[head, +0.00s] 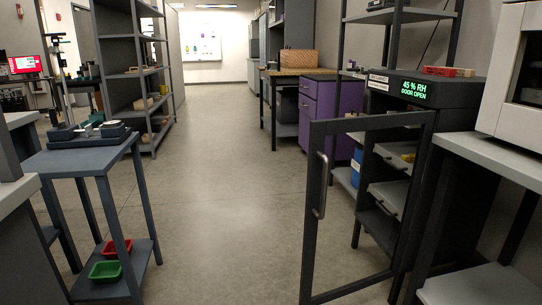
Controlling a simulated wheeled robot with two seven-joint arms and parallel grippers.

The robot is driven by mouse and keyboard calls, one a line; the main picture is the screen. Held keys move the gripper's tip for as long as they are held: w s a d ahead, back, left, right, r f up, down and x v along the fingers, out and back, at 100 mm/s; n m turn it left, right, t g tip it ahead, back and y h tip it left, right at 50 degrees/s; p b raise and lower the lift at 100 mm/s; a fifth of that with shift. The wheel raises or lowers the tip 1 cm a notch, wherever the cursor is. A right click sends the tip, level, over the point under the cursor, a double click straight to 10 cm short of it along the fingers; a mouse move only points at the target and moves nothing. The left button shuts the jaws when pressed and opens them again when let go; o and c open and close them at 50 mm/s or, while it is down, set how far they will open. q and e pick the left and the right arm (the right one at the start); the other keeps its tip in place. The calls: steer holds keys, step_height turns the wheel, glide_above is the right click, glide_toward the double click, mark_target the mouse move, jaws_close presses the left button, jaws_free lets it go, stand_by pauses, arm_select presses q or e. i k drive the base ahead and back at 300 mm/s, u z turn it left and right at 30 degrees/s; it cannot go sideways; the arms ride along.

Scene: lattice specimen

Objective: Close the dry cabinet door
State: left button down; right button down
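The dry cabinet (432,92) stands at the right, dark grey, with shelves inside. Its display (414,89) reads "45 % RH" and "DOOR OPEN" in green. The cabinet door (316,248) stands swung wide open, a dark frame with a see-through middle, reaching leftward into the aisle. A vertical handle (321,186) is on its left side. Shelves (390,195) with small items show through and beside the door. Neither of my grippers is in view.
A small grey side table (84,155) stands at left, with red (108,247) and green (105,270) trays on its lower shelf. A light bench (490,158) with a white machine (519,75) is at right. A purple drawer cabinet (325,105) stands beyond. The middle aisle floor (215,200) is clear.

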mark_target(318, 163)
steer(key=u, duration=0.3)
steer(key=i, duration=1.15)
steer(key=z, duration=0.75)
steer(key=i, duration=0.7)
steer(key=z, duration=0.75)
